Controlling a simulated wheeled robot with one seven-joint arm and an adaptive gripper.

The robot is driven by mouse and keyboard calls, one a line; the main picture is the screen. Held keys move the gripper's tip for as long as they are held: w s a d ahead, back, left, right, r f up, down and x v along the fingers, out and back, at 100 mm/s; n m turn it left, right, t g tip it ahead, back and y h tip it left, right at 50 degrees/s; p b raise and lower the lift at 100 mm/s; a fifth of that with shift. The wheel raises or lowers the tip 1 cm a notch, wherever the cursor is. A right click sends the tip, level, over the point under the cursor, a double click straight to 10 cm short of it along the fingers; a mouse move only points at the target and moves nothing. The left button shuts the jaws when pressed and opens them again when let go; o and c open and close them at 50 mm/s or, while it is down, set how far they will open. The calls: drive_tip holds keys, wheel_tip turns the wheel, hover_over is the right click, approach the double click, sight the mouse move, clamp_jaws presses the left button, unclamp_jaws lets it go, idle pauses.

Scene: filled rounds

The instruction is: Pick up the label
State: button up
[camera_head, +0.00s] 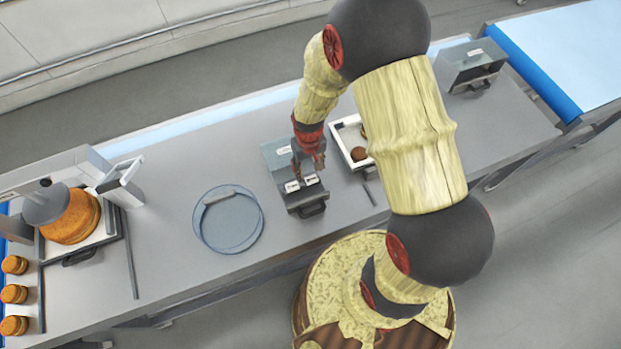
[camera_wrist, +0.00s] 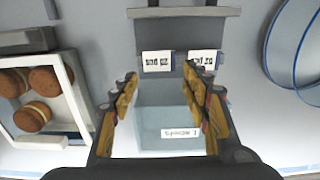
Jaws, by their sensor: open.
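Two small white labels with dark print lie side by side on the grey label holder (camera_head: 307,203): a left label (camera_head: 292,186) and a right label (camera_head: 310,180). The wrist view shows them too, as one label (camera_wrist: 158,62) on the left and another (camera_wrist: 205,60) on the right. A third white printed tag (camera_wrist: 182,133) sits on the holder's pale raised part, low in that view. My gripper (camera_head: 309,159) is open and empty above the holder. In the wrist view its fingers (camera_wrist: 160,86) are spread, with the labels beyond the tips.
A white tray (camera_head: 343,130) with round brown filled cakes stands right of the holder. A clear round lid or ring (camera_head: 228,246) lies to the left. Another grey box (camera_head: 470,65) stands at the far right. Stacked orange rounds (camera_head: 72,220) stand at the left end.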

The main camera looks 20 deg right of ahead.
sight(309, 178)
drive_tip(key=shift+f, duration=1.75)
drive_tip(key=shift+f, duration=0.15)
drive_tip(key=shift+s, duration=0.1)
drive_tip(key=c, duration=0.5)
